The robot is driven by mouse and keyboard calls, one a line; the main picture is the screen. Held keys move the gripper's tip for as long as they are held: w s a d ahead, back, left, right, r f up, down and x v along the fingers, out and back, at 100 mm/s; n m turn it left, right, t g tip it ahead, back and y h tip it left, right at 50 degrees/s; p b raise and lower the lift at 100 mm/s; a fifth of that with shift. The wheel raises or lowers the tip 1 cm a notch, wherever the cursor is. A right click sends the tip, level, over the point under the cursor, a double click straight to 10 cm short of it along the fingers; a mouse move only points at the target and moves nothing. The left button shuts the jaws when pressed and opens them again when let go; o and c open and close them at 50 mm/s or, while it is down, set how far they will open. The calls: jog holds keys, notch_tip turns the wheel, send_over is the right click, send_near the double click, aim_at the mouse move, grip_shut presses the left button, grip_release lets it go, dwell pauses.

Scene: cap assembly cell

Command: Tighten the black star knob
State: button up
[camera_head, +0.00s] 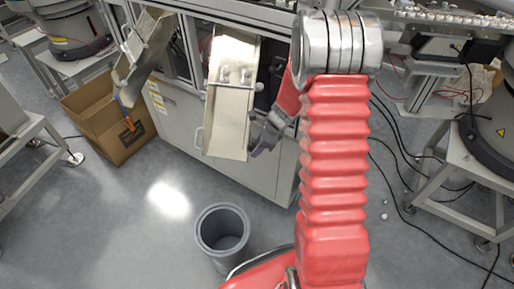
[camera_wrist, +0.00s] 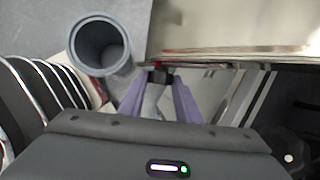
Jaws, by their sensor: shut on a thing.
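My gripper (camera_head: 256,151) is at the lower right edge of the steel chute (camera_head: 228,127), in front of the grey cabinet. In the wrist view its two purple fingers (camera_wrist: 160,83) close around a small black part, which looks like the black star knob (camera_wrist: 160,75). The knob sits at the edge of the chute (camera_wrist: 230,25). Its star shape and its thread are too small or hidden to make out. In the head view I cannot make out the knob at the fingertips.
A grey bin (camera_head: 222,236) stands on the floor below the chute and also shows in the wrist view (camera_wrist: 99,44). A cardboard box (camera_head: 108,122) stands at the left below a second chute (camera_head: 146,47). Cables (camera_head: 402,170) lie on the floor at the right.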

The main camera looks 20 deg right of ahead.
jog(key=shift+w+a, duration=0.1)
jog(key=shift+w+d+m+g+y, duration=0.15)
jog(key=shift+m+g+y, duration=0.25)
jog(key=shift+g+y, duration=0.6)
jog(key=o, duration=1.1)
jog(key=shift+d, duration=0.1)
jog(key=shift+c, duration=0.2)
jog(key=w+v, duration=0.1)
jog(key=v, duration=0.6)
jog(key=shift+s+r, duration=0.25)
jog(key=shift+s, duration=0.25)
